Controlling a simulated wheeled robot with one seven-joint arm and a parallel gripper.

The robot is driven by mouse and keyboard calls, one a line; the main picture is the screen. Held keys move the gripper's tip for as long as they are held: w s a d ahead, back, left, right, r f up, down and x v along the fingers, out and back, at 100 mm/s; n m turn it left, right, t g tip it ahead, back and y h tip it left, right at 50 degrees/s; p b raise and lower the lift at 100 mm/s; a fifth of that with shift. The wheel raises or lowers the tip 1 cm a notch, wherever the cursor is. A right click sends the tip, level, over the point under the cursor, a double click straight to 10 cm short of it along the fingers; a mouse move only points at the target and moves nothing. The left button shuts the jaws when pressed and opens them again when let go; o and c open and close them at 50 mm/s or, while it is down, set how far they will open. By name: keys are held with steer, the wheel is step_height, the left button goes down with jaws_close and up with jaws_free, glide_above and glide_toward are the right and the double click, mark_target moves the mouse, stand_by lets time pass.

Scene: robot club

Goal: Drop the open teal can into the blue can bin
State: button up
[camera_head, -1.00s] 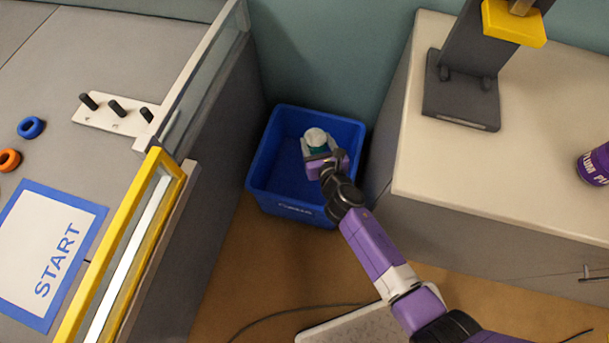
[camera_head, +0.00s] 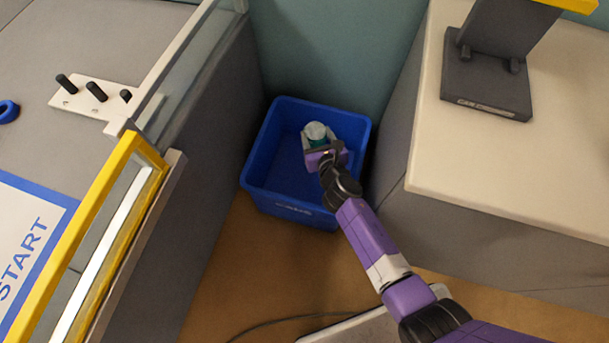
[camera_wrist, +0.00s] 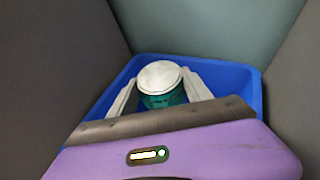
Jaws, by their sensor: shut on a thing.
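The teal can (camera_head: 318,143) is held in my gripper (camera_head: 317,137), over the inside of the blue can bin (camera_head: 288,209). In the wrist view the can (camera_wrist: 162,98) shows a pale, round top and a teal side. The two light fingers of my gripper (camera_wrist: 161,92) stand on either side of it. The blue bin (camera_wrist: 240,77) surrounds the can and the fingers in that view. I cannot tell how high the can is above the bin floor. The lower part of the can is hidden by my gripper.
The bin stands on the brown floor between a grey-sided game table (camera_head: 205,150) at left and a pale-topped cabinet (camera_head: 480,170) at right. A teal wall (camera_head: 340,50) is behind it. A dark stand (camera_head: 487,85) is on the cabinet. A cable (camera_head: 270,325) lies on the floor.

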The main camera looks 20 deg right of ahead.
step_height(320, 180, down, 2)
steer(key=shift+f+b, duration=0.1)
steer(key=shift+b, duration=0.65)
steer(key=o, duration=1.5)
steer(key=shift+s, duration=0.15)
steer(key=p+v, duration=0.2)
steer(key=v, duration=0.5)
steer(key=shift+s+r, duration=0.2)
steer(key=shift+s, duration=0.05)
